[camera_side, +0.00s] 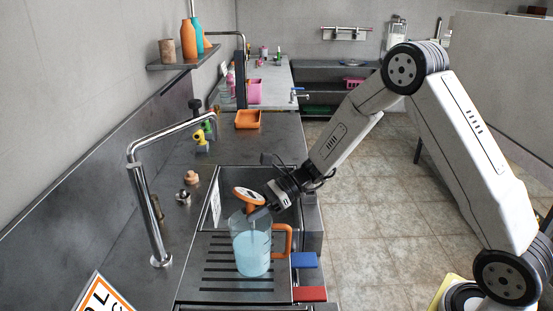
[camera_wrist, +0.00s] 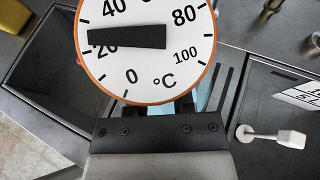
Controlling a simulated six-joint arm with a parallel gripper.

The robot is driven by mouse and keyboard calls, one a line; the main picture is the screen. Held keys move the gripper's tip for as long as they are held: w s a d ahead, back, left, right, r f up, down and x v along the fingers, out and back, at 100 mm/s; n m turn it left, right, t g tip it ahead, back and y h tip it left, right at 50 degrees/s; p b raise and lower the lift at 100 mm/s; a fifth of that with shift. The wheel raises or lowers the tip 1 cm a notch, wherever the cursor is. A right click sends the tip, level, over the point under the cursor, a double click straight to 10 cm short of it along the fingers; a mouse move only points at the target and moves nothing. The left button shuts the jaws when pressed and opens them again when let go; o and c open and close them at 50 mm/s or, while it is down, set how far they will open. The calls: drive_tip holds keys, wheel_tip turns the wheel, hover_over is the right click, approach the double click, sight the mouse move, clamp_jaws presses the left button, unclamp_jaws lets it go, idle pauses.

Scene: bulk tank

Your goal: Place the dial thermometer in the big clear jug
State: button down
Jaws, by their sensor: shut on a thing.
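The dial thermometer (camera_side: 249,195) has an orange-rimmed round head and is held at the mouth of the big clear jug (camera_side: 252,250). Its white face with black numbers and a black pointer fills the top of the wrist view (camera_wrist: 145,55). Its stem seems to point down into the jug, but I cannot tell how deep. The jug stands upright on the ribbed drainer, with pale blue liquid and an orange handle. My gripper (camera_side: 260,212) is shut on the thermometer just below its head, over the jug's rim. The dial hides most of the jug in the wrist view.
A tall metal tap (camera_side: 150,205) stands left of the jug. The sink basin (camera_side: 232,187) lies behind it. Blue (camera_side: 304,260) and red (camera_side: 310,293) blocks sit at the counter's right edge.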

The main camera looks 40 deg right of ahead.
drive_tip(key=shift+f, duration=0.1)
drive_tip(key=shift+c, duration=2.3)
unclamp_jaws()
drive_tip(key=v, duration=1.2)
drive_tip(key=shift+s, duration=0.1)
